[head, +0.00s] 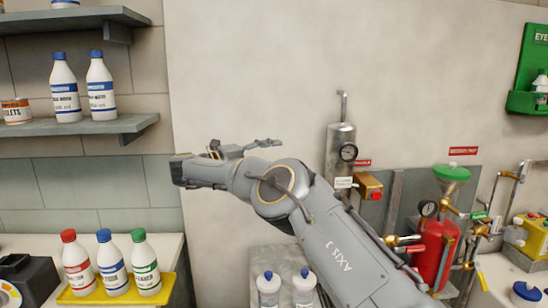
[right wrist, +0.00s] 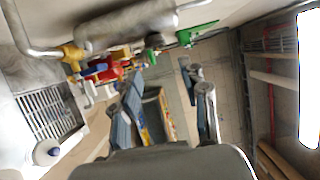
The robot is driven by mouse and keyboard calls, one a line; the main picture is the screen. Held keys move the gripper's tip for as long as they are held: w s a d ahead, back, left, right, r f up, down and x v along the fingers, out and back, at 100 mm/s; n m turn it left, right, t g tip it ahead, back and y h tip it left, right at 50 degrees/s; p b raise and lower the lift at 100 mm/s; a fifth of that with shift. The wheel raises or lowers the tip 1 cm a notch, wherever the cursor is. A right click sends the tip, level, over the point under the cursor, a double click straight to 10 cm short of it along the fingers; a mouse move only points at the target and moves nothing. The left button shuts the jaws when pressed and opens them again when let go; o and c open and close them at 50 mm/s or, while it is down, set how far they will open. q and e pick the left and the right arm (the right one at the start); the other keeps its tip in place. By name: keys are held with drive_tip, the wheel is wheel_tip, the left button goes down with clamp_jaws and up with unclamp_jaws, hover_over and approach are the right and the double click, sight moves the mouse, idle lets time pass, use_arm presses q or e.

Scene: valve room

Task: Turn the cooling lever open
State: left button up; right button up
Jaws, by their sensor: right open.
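A cluster of pipes and valves stands at the right of the head view. It includes a brass valve (head: 392,240) with a small red tag and a lever with a yellow handle (head: 482,281). The labels are too small to read, so I cannot tell which one is the cooling lever. My right arm crosses in front and hides part of the cluster. My right gripper (head: 245,147) is open and empty before the bare wall, well left of the valves. Its spread fingers also show in the right wrist view (right wrist: 165,100). My left gripper is not in view.
Shelves with bottles (head: 65,88) are at the left, above a yellow tray (head: 120,293).

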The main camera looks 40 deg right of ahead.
drive_tip(key=shift+s+a+r+p, duration=0.1)
drive_tip(key=shift+a+r+p, duration=0.35)
drive_tip(key=shift+r, duration=0.3)
drive_tip(key=shift+s+a+r+p, duration=0.1)
drive_tip(key=shift+a+r+p, duration=0.4)
drive_tip(key=shift+r, duration=0.3)
drive_tip(key=shift+s+a+r+p, duration=0.1)
drive_tip(key=shift+a+r+p, duration=0.2)
drive_tip(key=shift+a+r, duration=0.35)
drive_tip(key=shift+d, duration=0.1)
